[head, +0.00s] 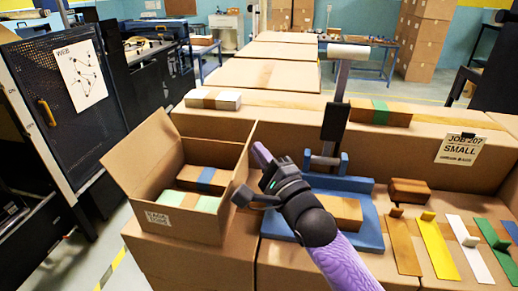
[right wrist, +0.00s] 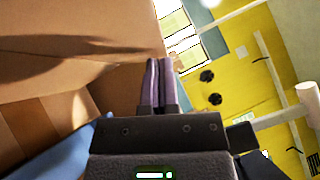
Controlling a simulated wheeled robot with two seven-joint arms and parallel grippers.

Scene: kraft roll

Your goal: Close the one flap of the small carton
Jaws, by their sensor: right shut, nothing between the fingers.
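The small open carton (head: 180,224) stands on a larger box at the left of the bench in the head view. One wide flap (head: 138,150) leans up and outward on its left side. A narrow cardboard panel (head: 242,165) stands up on its right side. Packages with blue (head: 205,177) and green tape lie inside. My right gripper (head: 262,155) is just right of that panel, its purple fingers shut and empty. In the right wrist view, the shut fingertips (right wrist: 158,66) are beside a brown cardboard surface (right wrist: 80,45); I cannot tell whether they touch. My left gripper is not in view.
A blue stand (head: 362,228) with an upright post holds a kraft package right of my gripper. Coloured strips (head: 437,250) and a small brown block (head: 409,191) lie further right. A taped package (head: 212,99) lies behind the carton. A dark mesh cabinet (head: 50,90) stands left.

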